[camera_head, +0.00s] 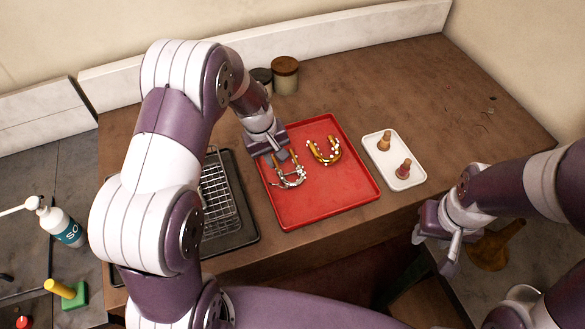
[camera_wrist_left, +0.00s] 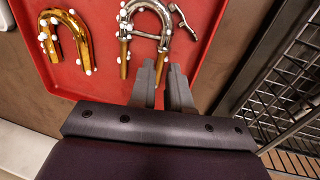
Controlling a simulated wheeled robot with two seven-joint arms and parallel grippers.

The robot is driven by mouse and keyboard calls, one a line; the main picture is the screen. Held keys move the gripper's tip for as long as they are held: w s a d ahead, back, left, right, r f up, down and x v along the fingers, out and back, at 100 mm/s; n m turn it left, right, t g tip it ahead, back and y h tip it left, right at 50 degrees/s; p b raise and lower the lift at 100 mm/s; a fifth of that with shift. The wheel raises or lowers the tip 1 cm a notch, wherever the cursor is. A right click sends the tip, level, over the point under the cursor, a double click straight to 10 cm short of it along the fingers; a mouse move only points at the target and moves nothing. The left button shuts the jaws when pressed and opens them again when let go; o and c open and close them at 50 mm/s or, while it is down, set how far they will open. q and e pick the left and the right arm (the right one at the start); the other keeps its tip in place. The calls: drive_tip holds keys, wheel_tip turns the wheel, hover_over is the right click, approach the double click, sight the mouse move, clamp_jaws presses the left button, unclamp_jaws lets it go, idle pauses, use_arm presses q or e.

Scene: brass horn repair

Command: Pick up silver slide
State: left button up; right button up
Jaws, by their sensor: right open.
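The silver slide (camera_head: 289,175) is a U-shaped tube with white beads, on the red tray (camera_head: 335,205). In the left wrist view the silver slide (camera_wrist_left: 146,12) has gold-coloured leg ends. My left gripper (camera_head: 279,156) points down at it. In the left wrist view the left gripper's fingertips (camera_wrist_left: 162,66) are a little apart, with one leg end between them. I cannot tell whether they press on it. The slide appears to rest on the tray. My right gripper (camera_head: 449,250) is open and empty at the right, away from the tray.
A gold slide (camera_head: 323,152) lies on the tray beside the silver one; it also shows in the left wrist view (camera_wrist_left: 67,25). A wire rack (camera_head: 219,200) stands left of the tray. A white dish (camera_head: 381,143) with two corks is at the right. Jars (camera_head: 285,75) stand behind.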

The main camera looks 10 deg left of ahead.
use_arm(q)
drive_tip(key=shift+w+f, duration=0.25)
drive_tip(key=shift+f, duration=1)
drive_tip(key=shift+s+f, duration=0.1)
drive_tip(key=shift+f, duration=0.05)
drive_tip(key=shift+s+d, duration=0.1)
drive_tip(key=shift+s, duration=0.05)
drive_tip(key=shift+c, duration=0.3)
clamp_jaws()
